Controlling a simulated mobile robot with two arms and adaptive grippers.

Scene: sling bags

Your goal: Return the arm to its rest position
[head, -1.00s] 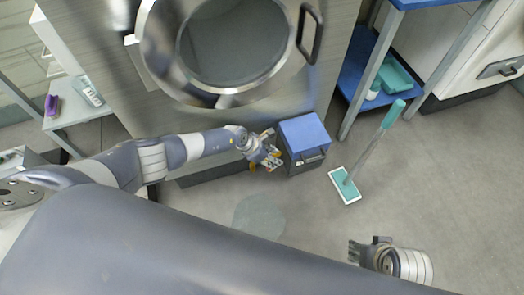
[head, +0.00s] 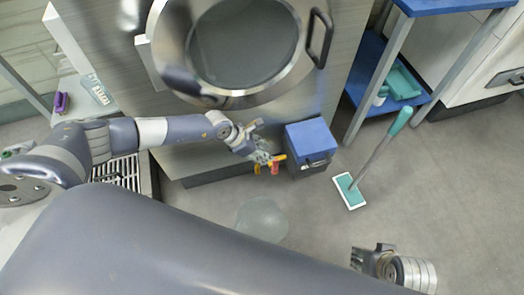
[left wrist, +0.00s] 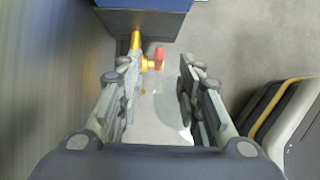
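My left arm comes in from the left in the head view, and its gripper (head: 264,157) is in front of the machine, just left of a blue-topped box. In the left wrist view the left gripper (left wrist: 158,98) is open, its two fingers apart with nothing held between them. A yellow pipe with a red handle (left wrist: 153,62) shows just beyond the left finger, and it also shows by the gripper in the head view (head: 275,163). My right gripper (head: 358,258) is low in the head view over bare floor; its fingers are too small to read.
A large steel machine with a round glass door (head: 243,42) stands behind the left gripper. The blue-topped box (head: 311,136) is close on its right. A teal mop (head: 350,190) stands farther right, by a blue shelf (head: 423,98). A puddle (head: 262,219) lies on otherwise open floor.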

